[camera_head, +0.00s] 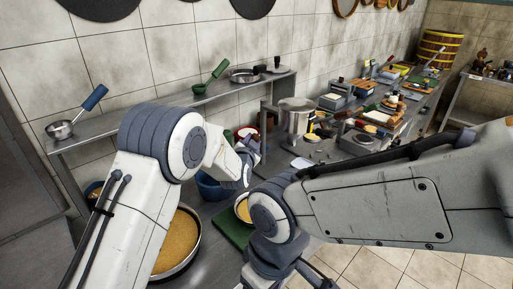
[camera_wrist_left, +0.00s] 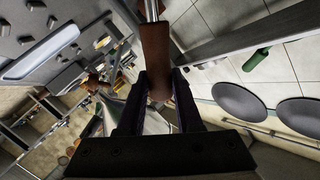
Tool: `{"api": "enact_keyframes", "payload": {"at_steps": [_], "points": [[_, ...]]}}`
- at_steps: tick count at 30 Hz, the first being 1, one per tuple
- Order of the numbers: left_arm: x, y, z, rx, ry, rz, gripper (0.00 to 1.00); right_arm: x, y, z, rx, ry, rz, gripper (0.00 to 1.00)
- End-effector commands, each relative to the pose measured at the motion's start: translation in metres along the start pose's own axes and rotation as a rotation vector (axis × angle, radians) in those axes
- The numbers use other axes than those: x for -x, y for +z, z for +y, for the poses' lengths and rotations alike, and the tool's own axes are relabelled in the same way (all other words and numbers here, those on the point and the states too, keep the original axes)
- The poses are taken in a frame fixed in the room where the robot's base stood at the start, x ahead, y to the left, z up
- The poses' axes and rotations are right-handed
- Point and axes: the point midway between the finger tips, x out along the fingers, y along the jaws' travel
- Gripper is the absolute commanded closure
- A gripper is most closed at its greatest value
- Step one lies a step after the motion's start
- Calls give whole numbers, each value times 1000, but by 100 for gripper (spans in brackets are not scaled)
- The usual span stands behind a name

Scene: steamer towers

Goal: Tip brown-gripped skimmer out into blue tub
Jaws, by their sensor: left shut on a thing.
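The skimmer's brown grip (camera_wrist_left: 155,45) is between my left gripper's fingers (camera_wrist_left: 161,95) in the left wrist view. A metal shaft runs up from the grip and out of the picture, so the skimmer's head is hidden there. In the head view my left gripper (camera_head: 249,150) is over the worktop, just above and right of the blue tub (camera_head: 212,188). The tub is partly hidden by my left arm, and its inside cannot be seen. I cannot make out the skimmer's head in the head view. My right gripper (camera_head: 318,278) is low at the bottom edge, largely hidden.
A large pan (camera_head: 182,240) with yellow-brown contents stands in front, partly behind my left arm. A small bowl (camera_head: 243,209) sits on a green board (camera_head: 232,232). A steel pot (camera_head: 297,118) stands behind. A wall shelf (camera_head: 150,112) carries a blue-handled pan and other pans.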

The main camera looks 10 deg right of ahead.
Motion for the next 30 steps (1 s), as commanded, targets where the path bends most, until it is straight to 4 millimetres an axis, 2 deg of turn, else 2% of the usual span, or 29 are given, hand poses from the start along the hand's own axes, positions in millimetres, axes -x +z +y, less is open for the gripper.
{"api": "enact_keyframes", "payload": {"at_steps": [11,20,30], "points": [[9,-3,-35,214,3,59,100,6,0,0,0,0,0,36],[16,-4,-62,387,8,106,100,18,-1,-1,0,0,0,36],[16,-3,-59,391,9,108,100,15,-1,-1,0,0,0,36]]}}
